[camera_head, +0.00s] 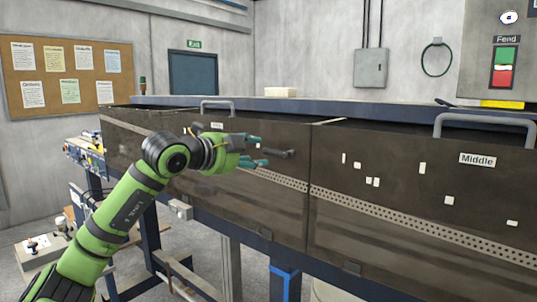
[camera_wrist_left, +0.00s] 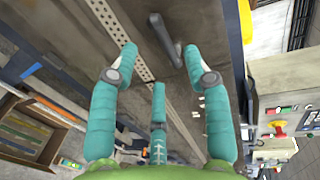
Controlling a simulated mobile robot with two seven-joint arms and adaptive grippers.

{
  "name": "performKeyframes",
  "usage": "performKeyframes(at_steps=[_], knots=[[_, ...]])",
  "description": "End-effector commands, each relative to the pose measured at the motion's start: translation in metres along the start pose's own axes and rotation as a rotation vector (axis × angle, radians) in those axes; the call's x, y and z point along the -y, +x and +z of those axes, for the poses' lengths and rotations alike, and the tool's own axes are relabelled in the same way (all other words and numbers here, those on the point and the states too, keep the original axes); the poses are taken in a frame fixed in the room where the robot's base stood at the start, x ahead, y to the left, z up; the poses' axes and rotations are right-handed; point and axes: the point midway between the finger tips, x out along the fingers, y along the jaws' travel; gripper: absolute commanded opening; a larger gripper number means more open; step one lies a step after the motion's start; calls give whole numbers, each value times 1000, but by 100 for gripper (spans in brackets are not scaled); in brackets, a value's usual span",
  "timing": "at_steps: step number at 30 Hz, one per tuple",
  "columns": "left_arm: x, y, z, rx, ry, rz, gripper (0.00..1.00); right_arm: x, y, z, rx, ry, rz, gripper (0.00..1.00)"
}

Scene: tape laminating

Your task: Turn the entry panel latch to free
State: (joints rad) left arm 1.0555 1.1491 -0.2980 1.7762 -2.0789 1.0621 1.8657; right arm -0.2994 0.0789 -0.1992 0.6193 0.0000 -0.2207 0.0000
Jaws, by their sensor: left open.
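The left brown panel (camera_head: 285,217), with a small label whose text is too small to read, fills the middle of the head view. A dark latch handle (camera_head: 282,153) sits on its upper part, lying nearly level. In the left wrist view the latch handle (camera_wrist_left: 172,40) shows beyond the fingertips, toward the top. My left gripper (camera_head: 262,151) is open and empty, its teal fingers spread just left of the handle. It also shows in the left wrist view (camera_wrist_left: 160,62), apart from the handle. My right gripper is in neither view.
A second panel labelled "Middle" (camera_head: 477,159) adjoins on the right, with small white pieces on it. Grey bar handles (camera_head: 487,118) rise along the top edge. A perforated strip (camera_head: 430,237) crosses both panels. A control box with buttons (camera_wrist_left: 283,124) stands at right in the wrist view.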

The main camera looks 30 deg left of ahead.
Motion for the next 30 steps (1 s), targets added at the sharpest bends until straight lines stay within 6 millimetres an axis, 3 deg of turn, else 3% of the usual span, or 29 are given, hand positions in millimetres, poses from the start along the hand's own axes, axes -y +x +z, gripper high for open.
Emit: performKeyframes(at_steps=[12, 24, 27, 28, 30], knots=[[3, 57, 1, 2, -4, 5, 49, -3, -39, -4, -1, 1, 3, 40], [-1, 67, 0, 1, -1, 3, 49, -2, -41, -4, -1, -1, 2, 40], [-1, 67, 0, 1, -1, 3, 9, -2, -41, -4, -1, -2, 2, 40], [-1, 67, 0, 1, -1, 3, 0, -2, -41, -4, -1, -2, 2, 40], [-1, 67, 0, 1, -1, 3, 0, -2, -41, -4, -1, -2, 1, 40]])
